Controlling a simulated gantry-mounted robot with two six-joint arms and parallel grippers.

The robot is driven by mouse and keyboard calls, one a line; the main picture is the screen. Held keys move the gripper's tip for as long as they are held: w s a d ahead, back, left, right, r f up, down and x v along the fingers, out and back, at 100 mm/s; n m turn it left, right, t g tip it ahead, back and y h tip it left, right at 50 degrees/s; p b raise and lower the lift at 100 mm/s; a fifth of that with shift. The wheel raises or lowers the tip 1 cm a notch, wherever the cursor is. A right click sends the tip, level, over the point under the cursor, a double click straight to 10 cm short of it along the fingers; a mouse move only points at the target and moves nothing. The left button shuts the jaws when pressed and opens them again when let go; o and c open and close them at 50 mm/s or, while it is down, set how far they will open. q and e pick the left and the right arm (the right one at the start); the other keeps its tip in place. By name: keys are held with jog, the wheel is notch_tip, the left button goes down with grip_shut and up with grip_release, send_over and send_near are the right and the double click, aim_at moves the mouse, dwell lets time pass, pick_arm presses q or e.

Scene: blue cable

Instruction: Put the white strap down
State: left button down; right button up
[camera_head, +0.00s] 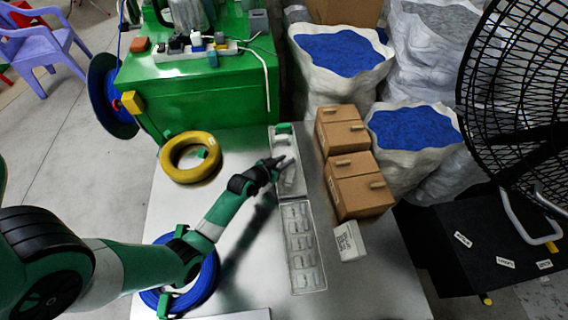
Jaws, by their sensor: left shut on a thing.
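My left gripper (284,163) reaches in from the left over the upper part of a narrow pale tray (304,262). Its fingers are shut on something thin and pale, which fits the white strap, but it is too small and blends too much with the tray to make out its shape. I cannot tell whether it touches the tray. The lower tray section holds several pale items in a row. My right gripper is not in view.
A yellow cable coil (171,172) and a blue cable coil (207,283) lie on the metal table (250,225). Brown boxes (361,195) and a small white box (348,241) stand right of the tray. A green cabinet (225,90) borders the table's far side.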

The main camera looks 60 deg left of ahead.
pick_arm(q)
jog(key=shift+f, duration=0.15)
jog(key=c, duration=0.7)
grip_release()
jog(key=shift+s+d+r+p, duration=0.1)
jog(key=shift+s+r+p, duration=0.1)
jog(key=shift+r+p, duration=0.2)
jog(key=p+v, duration=0.4)
jog(key=v, duration=0.7)
jog(key=shift+s+d, duration=0.15)
jog(key=shift+s, duration=0.1)
